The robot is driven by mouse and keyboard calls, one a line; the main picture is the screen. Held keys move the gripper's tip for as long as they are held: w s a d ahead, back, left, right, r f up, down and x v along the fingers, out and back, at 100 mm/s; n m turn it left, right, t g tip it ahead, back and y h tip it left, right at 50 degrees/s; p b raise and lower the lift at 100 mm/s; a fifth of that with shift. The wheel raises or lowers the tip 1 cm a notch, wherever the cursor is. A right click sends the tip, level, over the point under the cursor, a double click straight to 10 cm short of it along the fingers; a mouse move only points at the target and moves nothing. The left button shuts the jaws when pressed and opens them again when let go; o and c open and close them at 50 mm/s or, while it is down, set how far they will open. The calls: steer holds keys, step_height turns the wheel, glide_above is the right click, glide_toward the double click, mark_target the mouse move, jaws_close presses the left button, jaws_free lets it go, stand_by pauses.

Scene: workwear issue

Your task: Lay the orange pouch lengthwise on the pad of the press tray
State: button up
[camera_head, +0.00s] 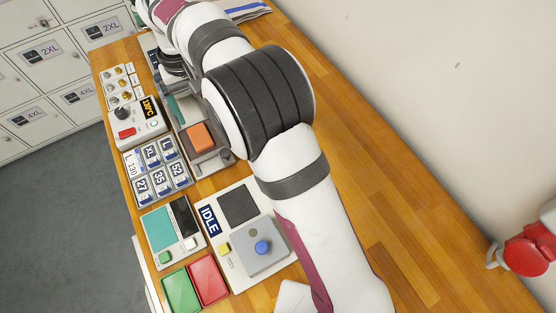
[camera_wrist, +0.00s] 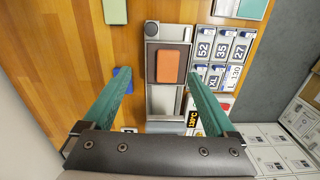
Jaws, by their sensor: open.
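The orange pouch (camera_head: 201,137) lies flat on the dark brown pad (camera_head: 206,156) of the press tray. In the wrist view the pouch (camera_wrist: 167,67) sits inside the pad's outline, its long side running along the grey tray (camera_wrist: 160,102). My gripper (camera_wrist: 158,75) is open, its two teal fingers apart on either side of the pouch in the picture. Nothing is between the fingers that I can see touching them. In the head view my arm covers most of the gripper; a teal finger shows left of the pouch.
A control box (camera_head: 139,122) reading 130°C and a rack of size labels (camera_head: 157,168) stand left of the tray. An IDLE panel (camera_head: 243,237) and green (camera_head: 181,290) and red (camera_head: 208,279) trays lie nearer. The table's right side is mostly bare wood.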

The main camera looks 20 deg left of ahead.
steer(key=s+d+r+m, duration=0.2)
steer(key=d+r+m, duration=0.1)
steer(key=d, duration=0.5)
steer(key=s+d+r+m+y, duration=0.1)
steer(key=d+r+m, duration=0.15)
steer(key=d, duration=0.55)
steer(key=s+d+r+m, duration=0.2)
steer(key=d+r, duration=0.1)
steer(key=d, duration=0.6)
steer(key=s+d+f+m, duration=0.2)
steer(key=s+d+m, duration=0.1)
steer(key=s, duration=0.4)
steer(key=s+d+f+m, duration=0.2)
steer(key=s+d+m, duration=0.1)
steer(key=s+d, duration=0.3)
steer(key=shift+s+f+y, duration=0.15)
steer(key=shift+s+y, duration=0.25)
steer(key=shift+s, duration=0.6)
